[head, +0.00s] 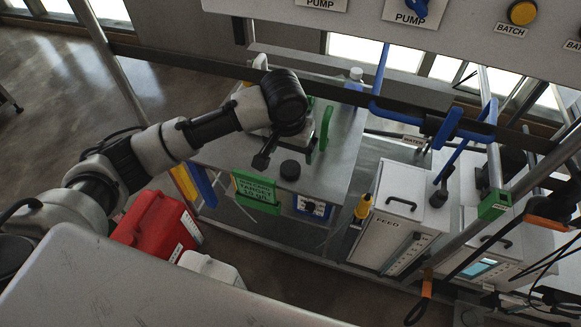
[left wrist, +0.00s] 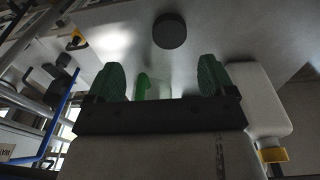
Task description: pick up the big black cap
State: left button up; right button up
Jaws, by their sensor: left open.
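The big black cap (head: 290,170) sits on the grey bench top, near its front edge. In the left wrist view the cap (left wrist: 170,30) is a dark disc at the top, just beyond the fingertips and roughly between them. My left gripper (head: 292,148) hangs over the bench, close behind the cap in the head view. In the left wrist view its two green fingers (left wrist: 160,78) stand wide apart with nothing held between them. The cap looks apart from the fingers. My right gripper is out of view.
A green sign (head: 256,192) hangs at the bench front. A blue rail (head: 378,85) and a grey feed cabinet (head: 388,225) are at the right. A red canister (head: 158,228) stands at the left. The bench around the cap is clear.

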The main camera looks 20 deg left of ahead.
pick_arm(q)
jog(key=a+r, duration=0.1)
send_over(290, 168)
jog(key=shift+n+y, duration=0.3)
jog(key=f, duration=0.5)
jog(key=shift+a, duration=0.2)
jog(key=shift+d+f, duration=0.2)
jog(key=shift+f, duration=2.45)
jog(key=c, duration=1)
